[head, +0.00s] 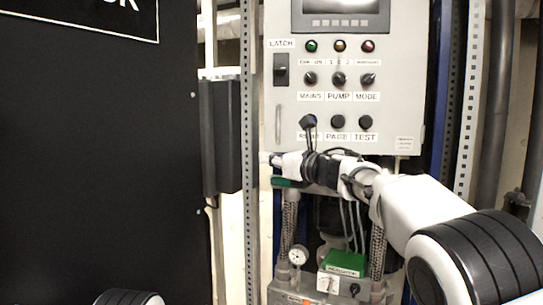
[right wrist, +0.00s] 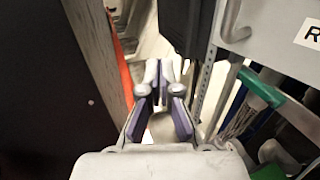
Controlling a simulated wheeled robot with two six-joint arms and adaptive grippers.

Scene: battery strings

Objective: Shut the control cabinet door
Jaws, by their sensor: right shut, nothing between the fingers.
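The control cabinet door (head: 405,100) is a light grey panel with a screen, lamps, knobs and a LATCH switch (head: 281,69). A thin vertical handle (head: 278,125) is near its left edge. I cannot tell whether the door is flush or slightly ajar. My right gripper (head: 268,158) is at the door's lower left corner, in front of it or just below; contact is unclear. In the right wrist view its fingers (right wrist: 161,72) are together and empty, left of the panel's corner and handle (right wrist: 231,22). My left gripper is out of view.
A large black panel (head: 100,150) fills the left side. A slotted metal post (head: 249,150) and a dark box (head: 221,135) stand between it and the cabinet. Below the door are braided hoses (head: 378,250), a gauge (head: 297,256) and a green-topped box (head: 345,262).

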